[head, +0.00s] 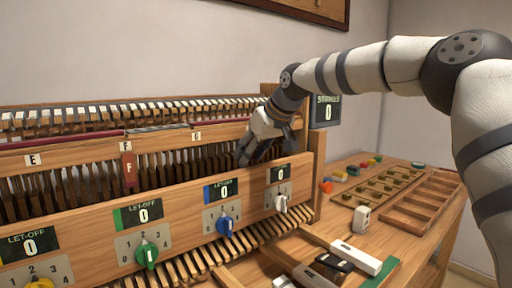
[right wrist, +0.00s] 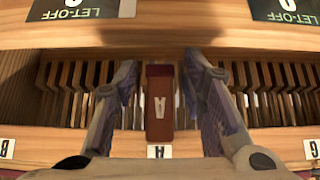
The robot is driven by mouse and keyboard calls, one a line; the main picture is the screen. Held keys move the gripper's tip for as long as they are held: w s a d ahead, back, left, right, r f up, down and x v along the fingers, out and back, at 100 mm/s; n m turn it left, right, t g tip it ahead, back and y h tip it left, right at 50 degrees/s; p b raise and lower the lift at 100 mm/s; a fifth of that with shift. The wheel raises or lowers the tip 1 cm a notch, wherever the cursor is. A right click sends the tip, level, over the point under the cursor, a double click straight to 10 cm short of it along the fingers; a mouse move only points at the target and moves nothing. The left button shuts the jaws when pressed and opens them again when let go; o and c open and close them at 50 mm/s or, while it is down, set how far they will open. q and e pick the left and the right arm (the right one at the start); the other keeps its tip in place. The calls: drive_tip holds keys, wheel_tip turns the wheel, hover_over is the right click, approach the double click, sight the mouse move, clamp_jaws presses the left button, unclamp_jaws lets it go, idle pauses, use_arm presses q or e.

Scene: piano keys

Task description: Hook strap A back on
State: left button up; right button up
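Strap A (right wrist: 160,105) is a short reddish-brown strap marked "A", in the middle of the right wrist view. It lies in line with the small white A label (right wrist: 159,151) on the wooden rail. My right gripper (right wrist: 162,70) is open, with one finger on each side of the strap and a gap on both sides. Whether the strap is hooked or hanging loose, I cannot tell. In the head view, my right gripper (head: 258,157) reaches down behind the front panel at the right end of the action and hides strap A. My left gripper is not in view.
The front panel (head: 182,205) carries several LET-OFF displays and coloured knobs close under the gripper. A red F strap (head: 128,168) hangs further left. A STRIKES display (head: 327,111) stands just right of my wrist. The side table holds a wooden tray (head: 421,203) and small parts.

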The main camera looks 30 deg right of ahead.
drive_tip(key=v, duration=1.1)
drive_tip(key=shift+s+r, duration=0.15)
drive_tip(key=shift+r, duration=0.15)
